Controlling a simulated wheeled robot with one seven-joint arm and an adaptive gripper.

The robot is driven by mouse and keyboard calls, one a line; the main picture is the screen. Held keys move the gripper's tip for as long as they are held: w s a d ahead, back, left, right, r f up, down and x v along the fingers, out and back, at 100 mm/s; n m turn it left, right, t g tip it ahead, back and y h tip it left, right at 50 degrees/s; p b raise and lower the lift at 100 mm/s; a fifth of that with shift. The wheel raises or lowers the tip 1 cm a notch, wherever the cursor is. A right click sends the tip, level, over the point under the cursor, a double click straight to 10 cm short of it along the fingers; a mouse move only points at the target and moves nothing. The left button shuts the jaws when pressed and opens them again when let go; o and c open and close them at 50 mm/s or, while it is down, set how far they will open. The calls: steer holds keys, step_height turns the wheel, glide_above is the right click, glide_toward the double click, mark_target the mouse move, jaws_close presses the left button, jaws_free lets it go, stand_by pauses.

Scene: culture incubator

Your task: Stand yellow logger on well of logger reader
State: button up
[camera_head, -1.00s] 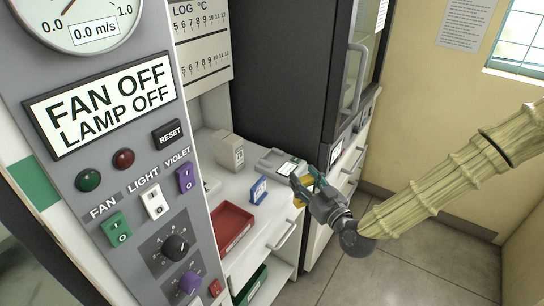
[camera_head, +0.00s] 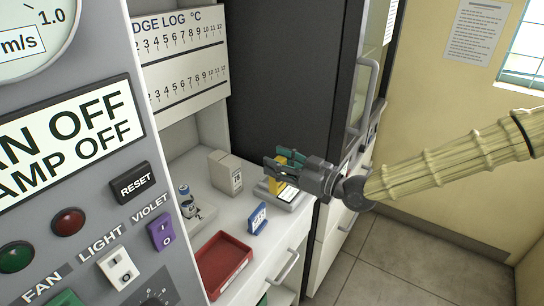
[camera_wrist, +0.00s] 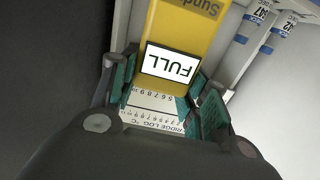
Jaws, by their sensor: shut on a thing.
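The yellow logger (camera_head: 277,184) is held between the teal-padded fingers of my gripper (camera_head: 284,162). In the wrist view the logger (camera_wrist: 180,22) shows a white screen reading FULL, upside down in the picture, with a finger of my gripper (camera_wrist: 165,95) on each side. In the head view the logger hangs over the grey logger reader (camera_head: 292,204), a low box with a white label on the counter. The gripper hides part of the logger and the reader's well, so I cannot tell whether the logger touches the reader.
A red tray (camera_head: 222,262) lies nearer, and a small blue-marked bottle (camera_head: 186,200) stands at left. The dark cabinet (camera_head: 285,80) rises close behind.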

steer(key=w+a+f+p, duration=0.1)
steer(key=w+f, duration=0.3)
steer(key=w, duration=0.5)
steer(key=shift+a+f+p, duration=0.15)
steer(key=shift+a+p, duration=0.2)
steer(key=shift+p, duration=0.55)
steer(key=shift+f, duration=0.15)
steer(key=o, duration=1.1)
steer(key=shift+c, duration=0.2)
steer(key=b+v, duration=0.2)
steer(key=v, duration=1)
